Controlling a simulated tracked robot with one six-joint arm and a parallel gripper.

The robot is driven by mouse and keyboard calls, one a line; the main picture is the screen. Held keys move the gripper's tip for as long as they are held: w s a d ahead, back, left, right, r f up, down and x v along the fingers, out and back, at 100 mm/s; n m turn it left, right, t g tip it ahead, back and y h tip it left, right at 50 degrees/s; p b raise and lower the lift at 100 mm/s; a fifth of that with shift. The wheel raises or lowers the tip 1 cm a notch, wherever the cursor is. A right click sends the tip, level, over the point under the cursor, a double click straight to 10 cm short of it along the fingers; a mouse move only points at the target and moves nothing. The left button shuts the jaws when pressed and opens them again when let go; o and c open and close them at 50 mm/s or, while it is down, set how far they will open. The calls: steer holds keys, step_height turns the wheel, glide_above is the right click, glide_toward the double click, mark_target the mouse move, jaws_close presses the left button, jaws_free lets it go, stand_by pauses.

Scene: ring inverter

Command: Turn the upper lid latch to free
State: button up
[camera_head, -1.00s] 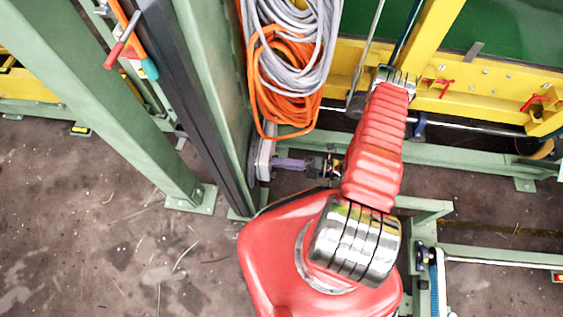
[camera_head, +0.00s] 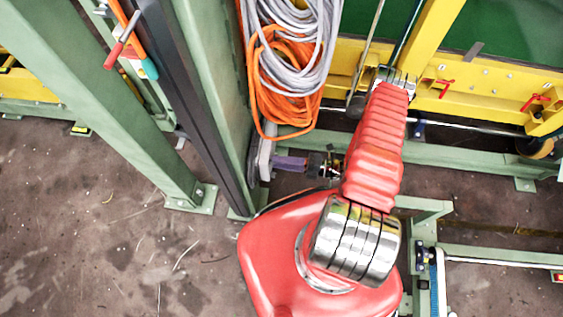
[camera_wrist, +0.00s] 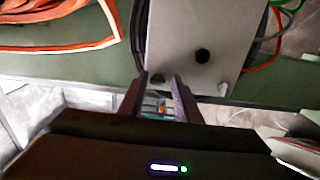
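The wrist view shows a pale grey box (camera_wrist: 185,45) ahead of my gripper (camera_wrist: 162,80). I cannot tell which is the upper lid latch. My gripper is open; its two fingers stand apart at the box's lower left, with nothing seen gripped between them. In the head view, the purple fingers of my gripper (camera_head: 275,163) point left at the box's narrow side (camera_head: 264,160); contact cannot be told.
Orange and grey cable coils (camera_head: 285,80) hang on the green post (camera_head: 215,80) just above the box. Yellow frame beams (camera_head: 480,85) and a green rail (camera_head: 455,158) lie behind my arm. Bare floor (camera_head: 120,230) is open at the lower left.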

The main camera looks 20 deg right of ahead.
steer(key=shift+o, duration=0.9)
steer(key=shift+r, duration=0.15)
